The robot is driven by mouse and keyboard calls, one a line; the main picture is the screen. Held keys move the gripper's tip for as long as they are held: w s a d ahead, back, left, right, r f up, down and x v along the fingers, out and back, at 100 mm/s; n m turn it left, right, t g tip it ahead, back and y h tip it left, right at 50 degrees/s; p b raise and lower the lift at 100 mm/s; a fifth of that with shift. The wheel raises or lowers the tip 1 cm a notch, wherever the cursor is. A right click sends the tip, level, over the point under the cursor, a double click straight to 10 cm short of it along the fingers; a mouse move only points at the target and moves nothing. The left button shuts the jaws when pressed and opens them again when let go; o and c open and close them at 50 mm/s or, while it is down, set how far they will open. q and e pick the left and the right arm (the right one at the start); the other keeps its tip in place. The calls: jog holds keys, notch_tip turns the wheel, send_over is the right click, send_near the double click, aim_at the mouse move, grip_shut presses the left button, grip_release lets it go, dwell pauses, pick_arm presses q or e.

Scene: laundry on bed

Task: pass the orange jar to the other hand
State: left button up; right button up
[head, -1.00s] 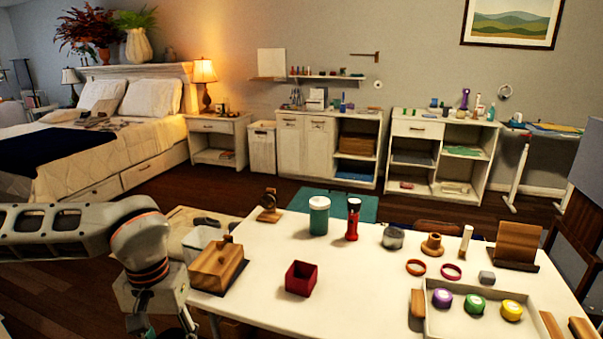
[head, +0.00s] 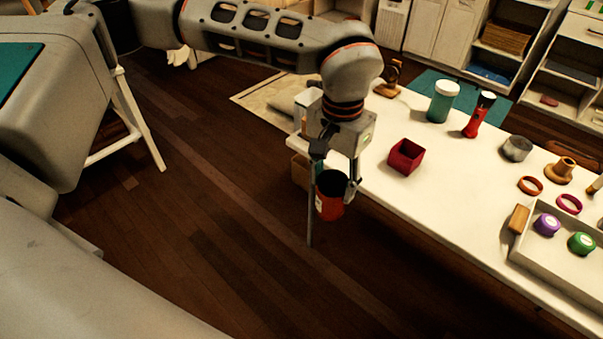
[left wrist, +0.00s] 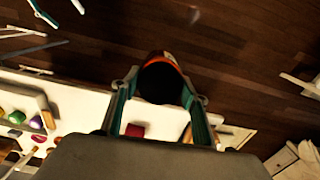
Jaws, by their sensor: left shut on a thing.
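My left gripper (head: 335,188) points down from above and is shut on the jar. My right gripper is not in view.
The white table (head: 440,215) holds a dark red box (head: 406,156), a teal jar with a white lid (head: 442,102), a red flashlight (head: 479,115) and a tray (head: 525,262) with coloured round pieces. The floor (head: 200,210) left of the jar is open.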

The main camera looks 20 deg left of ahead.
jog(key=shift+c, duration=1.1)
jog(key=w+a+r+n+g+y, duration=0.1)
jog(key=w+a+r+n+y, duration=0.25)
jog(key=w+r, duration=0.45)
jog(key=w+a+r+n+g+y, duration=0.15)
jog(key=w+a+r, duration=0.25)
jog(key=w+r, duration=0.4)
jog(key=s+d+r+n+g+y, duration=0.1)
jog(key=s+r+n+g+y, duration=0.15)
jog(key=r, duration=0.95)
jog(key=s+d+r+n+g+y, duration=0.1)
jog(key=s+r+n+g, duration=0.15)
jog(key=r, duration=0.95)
pick_arm(q)
jog(key=w+d+r+m, duration=0.1)
jog(key=d+m, duration=0.1)
jog(key=d, duration=0.7)
jog(key=d+r+m, duration=0.2)
jog(key=d+m, duration=0.1)
jog(key=d, duration=0.7)
jog(key=shift+w+d+r, duration=0.15)
jog(key=shift+w+r, duration=0.1)
jog(key=shift+w, duration=0.1)
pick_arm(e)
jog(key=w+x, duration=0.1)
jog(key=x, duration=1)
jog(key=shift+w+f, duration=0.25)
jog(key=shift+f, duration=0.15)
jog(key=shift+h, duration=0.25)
